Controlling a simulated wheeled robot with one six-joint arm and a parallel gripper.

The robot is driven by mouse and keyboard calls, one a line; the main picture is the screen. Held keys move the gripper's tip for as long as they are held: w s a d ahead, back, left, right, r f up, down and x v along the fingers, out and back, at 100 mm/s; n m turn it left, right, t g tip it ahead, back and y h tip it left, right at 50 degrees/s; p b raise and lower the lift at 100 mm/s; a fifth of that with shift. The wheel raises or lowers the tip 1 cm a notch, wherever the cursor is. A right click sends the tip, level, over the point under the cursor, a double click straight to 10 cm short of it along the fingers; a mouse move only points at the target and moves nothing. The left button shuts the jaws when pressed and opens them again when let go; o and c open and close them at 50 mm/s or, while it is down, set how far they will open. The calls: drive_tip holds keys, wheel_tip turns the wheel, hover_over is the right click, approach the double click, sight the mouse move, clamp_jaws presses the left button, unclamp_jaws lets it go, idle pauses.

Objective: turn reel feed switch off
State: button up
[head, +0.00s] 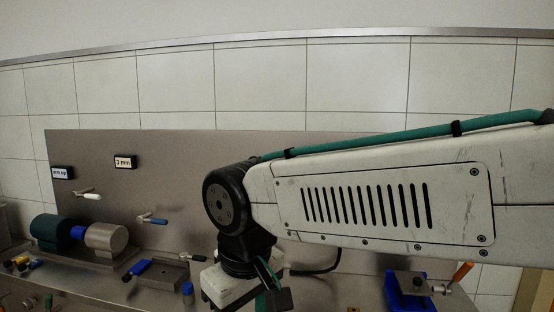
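No switch in view carries a readable reel feed label, so I cannot tell which one it is. A white-handled lever (88,194) sticks out of the upright metal panel (180,165) at the left. A blue-handled lever (154,220) sticks out of the same panel further right. My gripper (268,298) hangs at the bottom middle, below my wrist joint and to the right of both levers, apart from them. It is cut off by the lower edge, and its finger gap cannot be made out.
A motor-like unit with a dark green cylinder (50,228) and a grey cylinder (106,238) stands at left. A "3 mm" sign (123,162) is on the panel. A blue fixture (408,290) with an orange handle is at lower right. My arm hides the panel's right part.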

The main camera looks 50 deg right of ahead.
drive_tip(key=w+d+r+m+t+h, duration=0.3)
drive_tip(key=w+d+r+m+h, duration=0.45)
drive_tip(key=w+d, duration=0.6)
drive_tip(key=w+d+r+m+t+h, duration=0.2)
drive_tip(key=w+d+r+m+h, duration=0.2)
drive_tip(key=w+d+r, duration=0.8)
drive_tip(key=w+a+f+x, duration=0.1)
drive_tip(key=x, duration=0.9)
drive_tip(key=shift+w+f, duration=0.2)
drive_tip(key=shift+w, duration=0.1)
drive_tip(key=shift+a+y, duration=0.1)
drive_tip(key=shift+y, duration=0.15)
drive_tip(key=c, duration=1)
